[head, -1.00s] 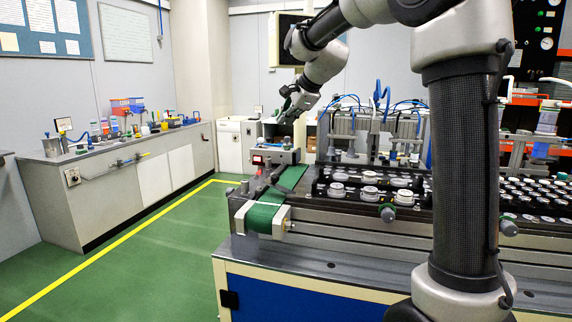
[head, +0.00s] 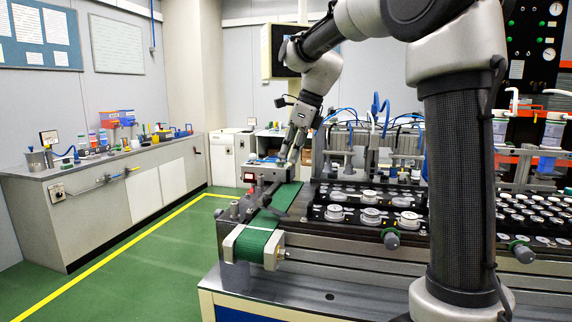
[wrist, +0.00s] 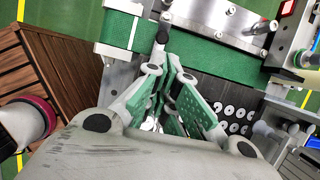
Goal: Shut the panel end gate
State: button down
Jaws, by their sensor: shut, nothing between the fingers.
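My gripper (head: 288,154) points down over the far part of the green belt (head: 262,237), behind the control box (head: 268,172) or above it. In the wrist view my gripper (wrist: 167,62) is shut, its green-padded fingers meeting with nothing between them. A narrow dark bar (head: 286,199) stands slanted between the belt and the black parts panel (head: 316,205). It may be the panel end gate, but I cannot tell for sure, nor whether it is open. A dark knob-like piece (wrist: 162,34) shows just past the fingertips; contact is unclear.
White round parts (head: 371,215) sit on the panel. Fixtures with blue hoses (head: 350,140) stand behind it. In the wrist view, the metal box (wrist: 215,15) lies beyond the belt and a brown slatted surface (wrist: 45,70) is at left. The green floor (head: 150,270) is clear at left.

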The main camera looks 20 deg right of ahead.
aim_at(267, 196)
jog(key=x, duration=1.2)
jog(key=shift+w+a+f+g+h, duration=0.4)
jog(key=shift+w+a+f+h, duration=0.3)
jog(key=shift+a+f, duration=0.4)
jog(key=shift+w, duration=0.1)
